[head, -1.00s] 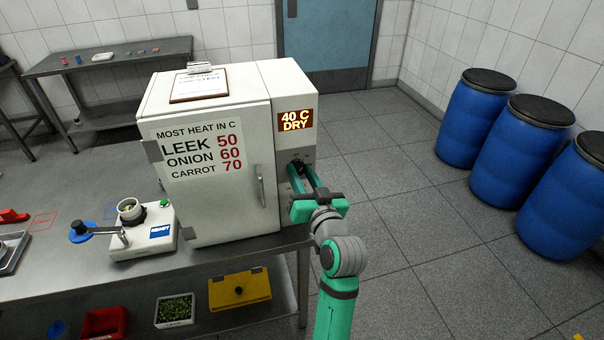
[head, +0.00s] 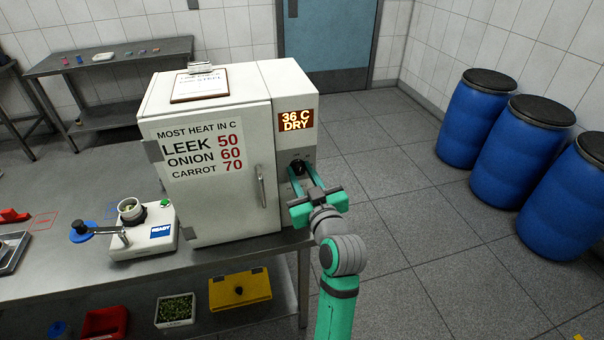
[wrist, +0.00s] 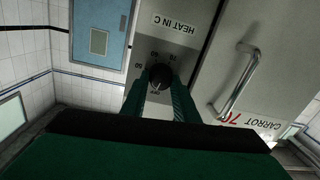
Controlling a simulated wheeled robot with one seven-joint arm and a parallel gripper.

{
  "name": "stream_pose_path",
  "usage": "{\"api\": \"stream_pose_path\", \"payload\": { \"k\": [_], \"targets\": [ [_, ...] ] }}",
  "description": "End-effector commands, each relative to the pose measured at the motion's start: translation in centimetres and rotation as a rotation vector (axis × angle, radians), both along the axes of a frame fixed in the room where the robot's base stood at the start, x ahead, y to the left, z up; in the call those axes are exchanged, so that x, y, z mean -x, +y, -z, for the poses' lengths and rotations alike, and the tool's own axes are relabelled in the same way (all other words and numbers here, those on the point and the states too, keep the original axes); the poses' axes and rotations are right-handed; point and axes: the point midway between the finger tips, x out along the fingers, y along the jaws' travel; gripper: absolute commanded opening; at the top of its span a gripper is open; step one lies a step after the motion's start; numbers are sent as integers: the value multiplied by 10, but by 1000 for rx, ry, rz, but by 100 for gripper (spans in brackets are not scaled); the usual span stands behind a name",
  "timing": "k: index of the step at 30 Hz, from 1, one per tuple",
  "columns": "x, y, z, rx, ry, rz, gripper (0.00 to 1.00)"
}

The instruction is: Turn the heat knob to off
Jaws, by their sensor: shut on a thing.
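The heat knob (head: 298,167) is a small black dial on the front panel of the white drying cabinet (head: 215,215), right of its door. In the wrist view the knob (wrist: 160,77) sits between my fingertips under a "HEAT IN C" label (wrist: 175,23), with numbers around it. My gripper (head: 303,174) is shut on the knob, its two green fingers on either side; it also shows in the wrist view (wrist: 160,84). The display (head: 296,120) above reads "36 C DRY". The knob's exact pointer setting is too small and dark to tell.
The cabinet door handle (head: 261,186) is close to the left of my gripper. A white machine (head: 145,243) with a crank stands left of the cabinet on the steel table (head: 225,258). Blue barrels (head: 535,150) stand at the right; the floor between is clear.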

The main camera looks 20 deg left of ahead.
Motion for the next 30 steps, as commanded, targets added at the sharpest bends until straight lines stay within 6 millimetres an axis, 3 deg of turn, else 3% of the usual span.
{"api": "stream_pose_path", "payload": {
  "k": [9, 25, 26, 27, 30],
  "targets": [
    [0, 0, 1, 108, -69, 0, 5],
    [0, 0, 1, 128, -82, 0, 5],
    [0, 0, 1, 128, -82, 0, 34],
    [0, 0, 1, 127, -82, 0, 44],
    [0, 0, 1, 128, -83, 0, 45]
  ]
}}
